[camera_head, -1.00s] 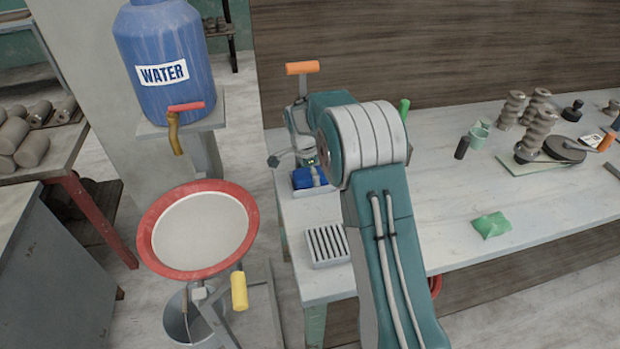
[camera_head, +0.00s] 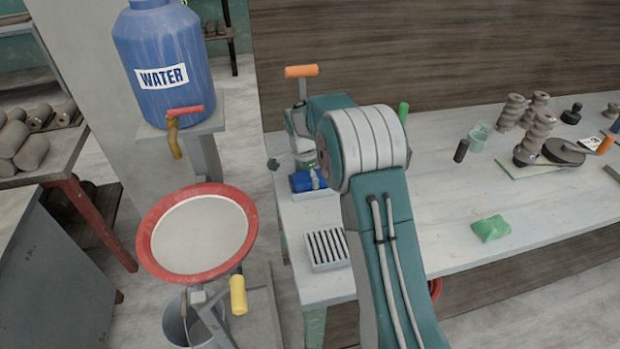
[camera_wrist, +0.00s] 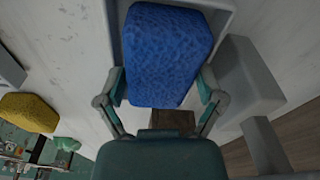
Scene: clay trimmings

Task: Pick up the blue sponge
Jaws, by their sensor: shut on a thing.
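The blue sponge (camera_wrist: 165,50) sits between the two fingers of my gripper (camera_wrist: 162,87) in the wrist view, with a finger against each side. My gripper is shut on it. In the head view the blue sponge (camera_head: 301,182) shows at the left end of the bench, left of my arm. It is at a pale shallow tray (camera_head: 303,196), whose rim (camera_wrist: 224,14) also shows around the sponge in the wrist view. I cannot tell whether the sponge still touches the tray. My arm hides most of the gripper in the head view.
A slatted grey block (camera_head: 327,249) lies nearer on the bench (camera_head: 450,215). A red-rimmed basin (camera_head: 147,225) and blue water tank (camera_head: 165,45) stand left.

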